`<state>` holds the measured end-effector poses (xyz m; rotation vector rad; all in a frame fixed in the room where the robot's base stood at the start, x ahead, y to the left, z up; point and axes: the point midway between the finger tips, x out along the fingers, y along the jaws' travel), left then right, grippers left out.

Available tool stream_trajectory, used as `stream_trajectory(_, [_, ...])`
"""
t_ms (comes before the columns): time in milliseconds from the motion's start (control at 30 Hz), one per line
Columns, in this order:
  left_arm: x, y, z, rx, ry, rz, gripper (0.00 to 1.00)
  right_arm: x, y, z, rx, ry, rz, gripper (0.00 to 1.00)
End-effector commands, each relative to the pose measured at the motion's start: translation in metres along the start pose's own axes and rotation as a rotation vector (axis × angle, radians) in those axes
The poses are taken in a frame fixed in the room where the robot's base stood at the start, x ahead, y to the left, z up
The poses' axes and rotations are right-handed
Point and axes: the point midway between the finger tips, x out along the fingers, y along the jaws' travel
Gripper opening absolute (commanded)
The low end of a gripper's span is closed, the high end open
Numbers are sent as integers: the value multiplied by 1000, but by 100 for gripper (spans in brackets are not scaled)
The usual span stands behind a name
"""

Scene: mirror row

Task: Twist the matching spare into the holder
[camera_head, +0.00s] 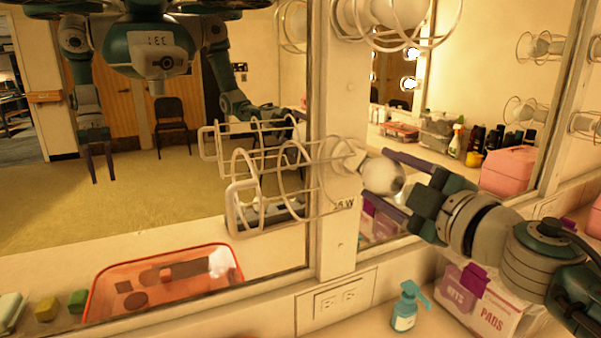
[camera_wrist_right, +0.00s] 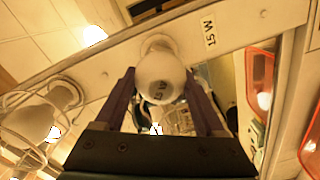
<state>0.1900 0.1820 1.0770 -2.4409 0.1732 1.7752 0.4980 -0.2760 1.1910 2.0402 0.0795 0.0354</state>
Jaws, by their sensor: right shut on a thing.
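My right gripper (camera_head: 395,185) is shut on a round white bulb (camera_head: 380,176) at the mirror's upright post. In the right wrist view the bulb (camera_wrist_right: 160,78) sits between the two purple fingers, with faint dark marking on its face. Its far end is at the round white holder (camera_wrist_right: 158,44) on the post; I cannot tell how far it is seated. A label (camera_wrist_right: 209,34) beside the holder reads 15 W. The wire cage (camera_head: 265,185) is swung out to the left of the holder (camera_head: 343,160). My left gripper is only seen as a mirror reflection, fingers apart.
An orange-rimmed tray (camera_head: 100,290) lies at the lower left. Another caged bulb (camera_head: 400,10) is above on the post.

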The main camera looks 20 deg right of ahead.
Motion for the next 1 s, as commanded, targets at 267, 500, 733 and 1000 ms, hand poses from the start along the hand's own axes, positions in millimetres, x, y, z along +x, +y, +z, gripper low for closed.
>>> stream_trajectory(267, [-10, -1, -3, 1, 0, -1, 42, 0, 3, -1, 135, 0, 0, 32])
stream_trajectory(500, [-17, -2, -5, 7, -1, -5, 42, 0, 3, -1, 249, 1, -1, 32])
stream_trajectory(733, [-23, -3, -7, 10, -1, -8, 42, 0, 3, -1, 352, 2, -3, 32])
stream_trajectory(1000, [-23, -3, -7, 9, -1, -8, 42, 0, 2, 0, 387, 2, -3, 32])
